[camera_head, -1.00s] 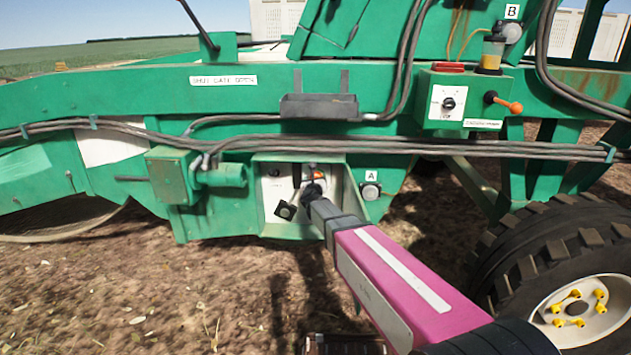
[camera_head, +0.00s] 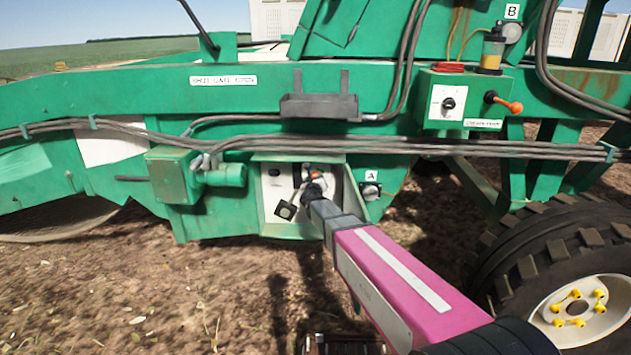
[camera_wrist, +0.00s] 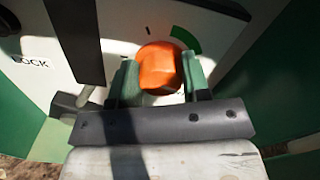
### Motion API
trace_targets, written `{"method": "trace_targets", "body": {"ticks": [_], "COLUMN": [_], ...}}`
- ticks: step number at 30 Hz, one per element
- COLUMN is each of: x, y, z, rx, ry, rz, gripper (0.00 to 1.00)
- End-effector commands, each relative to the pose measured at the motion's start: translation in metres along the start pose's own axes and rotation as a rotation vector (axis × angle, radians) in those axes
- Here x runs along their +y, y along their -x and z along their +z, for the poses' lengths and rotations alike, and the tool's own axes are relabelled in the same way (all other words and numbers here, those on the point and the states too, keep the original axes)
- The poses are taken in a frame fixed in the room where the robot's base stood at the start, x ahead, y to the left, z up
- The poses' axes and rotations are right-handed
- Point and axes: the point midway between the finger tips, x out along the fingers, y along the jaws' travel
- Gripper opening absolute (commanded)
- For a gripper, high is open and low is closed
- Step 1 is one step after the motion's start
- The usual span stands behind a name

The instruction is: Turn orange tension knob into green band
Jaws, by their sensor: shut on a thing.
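The orange tension knob (camera_wrist: 159,68) sits on a pale panel (camera_wrist: 125,22) in the wrist view. A green band (camera_wrist: 186,39) curves on the panel at the knob's upper right. A short dark tick mark stands just above the knob. My gripper (camera_wrist: 160,80) is shut on the knob, one finger at each side. In the head view my gripper (camera_head: 314,183) reaches into the recessed panel box (camera_head: 268,190), and a bit of the orange knob (camera_head: 316,173) shows above it. The knob's pointer cannot be made out.
A dark bar (camera_wrist: 72,35) crosses the panel left of the knob, with a label ending in "OCK" beside it. A dark square-ended handle (camera_head: 286,210) hangs left of my gripper. Green side walls flank the recess. A large tyre (camera_head: 560,250) stands to the right.

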Motion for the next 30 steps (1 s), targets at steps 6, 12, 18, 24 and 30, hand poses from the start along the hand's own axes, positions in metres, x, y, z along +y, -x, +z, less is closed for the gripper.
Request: {"method": "trace_targets", "body": {"ticks": [6, 12, 18, 24, 30], "x": [0.0013, 0.0022, 0.0031, 0.0038, 0.0045], "y": [0.0001, 0.0, 0.0001, 0.0001, 0.0001], "z": [0.0, -0.0003, -0.0008, -0.0014, -0.0021], "rx": [0.0, 0.0, 0.0, 0.0, -0.001], "ry": [0.197, 0.387, 0.577, 0.767, 0.956], "rz": [0.0, 0.0, 0.0, 0.0, 0.0], "gripper": [0.2, 0.2, 0.2, 0.2, 0.2]}}
